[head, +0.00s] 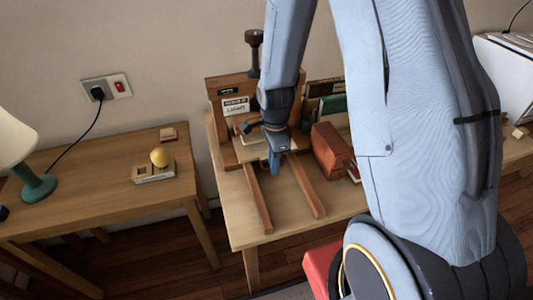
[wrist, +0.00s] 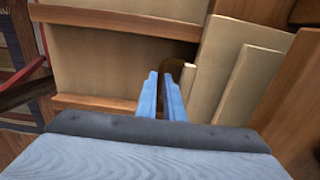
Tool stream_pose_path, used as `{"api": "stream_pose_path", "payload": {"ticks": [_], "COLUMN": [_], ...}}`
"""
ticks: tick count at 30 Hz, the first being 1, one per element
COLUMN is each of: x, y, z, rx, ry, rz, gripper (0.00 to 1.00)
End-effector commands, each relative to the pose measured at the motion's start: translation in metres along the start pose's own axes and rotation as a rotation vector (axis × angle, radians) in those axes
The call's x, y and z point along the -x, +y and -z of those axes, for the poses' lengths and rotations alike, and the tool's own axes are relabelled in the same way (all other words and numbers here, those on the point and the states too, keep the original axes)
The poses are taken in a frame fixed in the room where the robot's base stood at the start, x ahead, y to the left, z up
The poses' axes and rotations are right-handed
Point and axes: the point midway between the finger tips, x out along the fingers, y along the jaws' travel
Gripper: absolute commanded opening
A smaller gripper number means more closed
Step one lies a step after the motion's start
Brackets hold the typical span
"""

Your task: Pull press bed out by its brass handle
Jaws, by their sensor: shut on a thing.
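The wooden book press (head: 231,88) stands at the back of a small table. Its pale press bed (head: 244,151) lies between two wooden rails (head: 258,199) that run toward the table's front. A small piece of the brass handle (head: 263,164) shows at the bed's front edge beside my gripper (head: 275,163). My gripper points down there, its blue fingers closed on the handle. In the wrist view the fingertips (wrist: 163,84) are close together near the edge of pale boards (wrist: 226,62). The fingers hide most of the handle, and my arm covers part of the press.
The rails' front stretch is bare. A reddish-brown box (head: 332,150) and books (head: 331,104) stand right of the press. A gap separates the tables.

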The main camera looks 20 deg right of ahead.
Motion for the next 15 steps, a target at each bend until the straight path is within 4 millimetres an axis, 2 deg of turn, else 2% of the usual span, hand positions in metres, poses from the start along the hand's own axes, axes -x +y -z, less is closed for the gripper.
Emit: {"api": "stream_pose_path", "payload": {"ticks": [7, 15], "x": [0.001, 0.000], "y": [0.020, 0.033], "z": [0.000, 0.000], "rx": [-0.002, -0.002], "ry": [0.000, 0.000], "rz": [-0.003, -0.002], "gripper": [0.00, 0.00]}}
